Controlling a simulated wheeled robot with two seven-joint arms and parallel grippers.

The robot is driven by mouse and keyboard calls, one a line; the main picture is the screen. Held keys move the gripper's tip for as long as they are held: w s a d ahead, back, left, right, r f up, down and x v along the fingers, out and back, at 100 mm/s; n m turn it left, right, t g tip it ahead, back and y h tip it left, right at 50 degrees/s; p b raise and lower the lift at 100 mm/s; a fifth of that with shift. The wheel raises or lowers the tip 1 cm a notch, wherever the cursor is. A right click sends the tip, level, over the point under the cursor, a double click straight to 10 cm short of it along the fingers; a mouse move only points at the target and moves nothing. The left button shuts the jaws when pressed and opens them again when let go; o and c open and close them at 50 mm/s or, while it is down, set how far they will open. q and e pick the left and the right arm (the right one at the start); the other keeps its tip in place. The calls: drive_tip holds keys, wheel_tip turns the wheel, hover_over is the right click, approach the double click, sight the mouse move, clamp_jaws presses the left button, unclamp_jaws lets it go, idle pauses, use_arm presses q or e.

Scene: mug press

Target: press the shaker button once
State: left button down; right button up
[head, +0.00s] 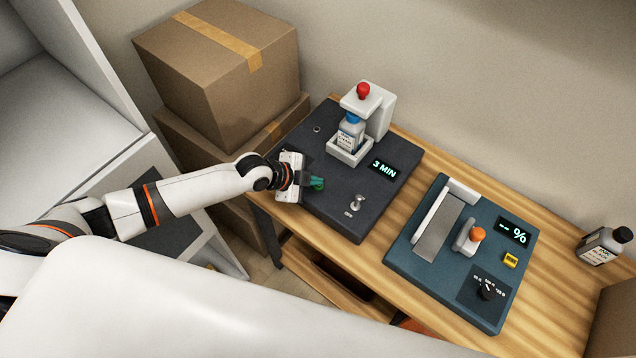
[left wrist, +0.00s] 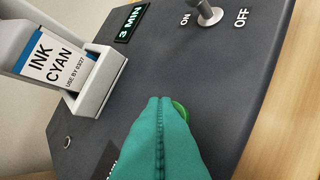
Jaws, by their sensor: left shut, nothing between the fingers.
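The shaker is a dark grey box (head: 330,205) on the bench, with a lit "3 MIN" display (head: 384,168) and an ON/OFF toggle switch (head: 357,203). A bottle labelled INK CYAN (left wrist: 58,58) stands in its white holder (head: 349,158). A green round button (left wrist: 181,108) shows partly behind my fingertips in the left wrist view. My left gripper (head: 316,183) is shut and empty, its teal fingertips together over the button area near the box's left front side. The fingers hide most of the button; I cannot tell whether they touch it.
A red knob (head: 363,90) tops the bottle clamp. To the right sits a teal device (head: 415,255) with an orange knob (head: 477,234) and a yellow button (head: 511,260). Cardboard boxes (head: 215,65) are stacked behind my left arm.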

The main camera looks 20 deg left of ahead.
sight(314, 187)
use_arm(q)
drive_tip(key=shift+f, duration=0.3)
idle(0.5)
drive_tip(key=shift+r+p, duration=0.45)
drive_tip(key=shift+r, duration=0.45)
drive_tip(key=shift+r, duration=0.1)
wheel_tip(314, 187, up, 5)
drive_tip(key=p, duration=0.4)
idle(0.6)
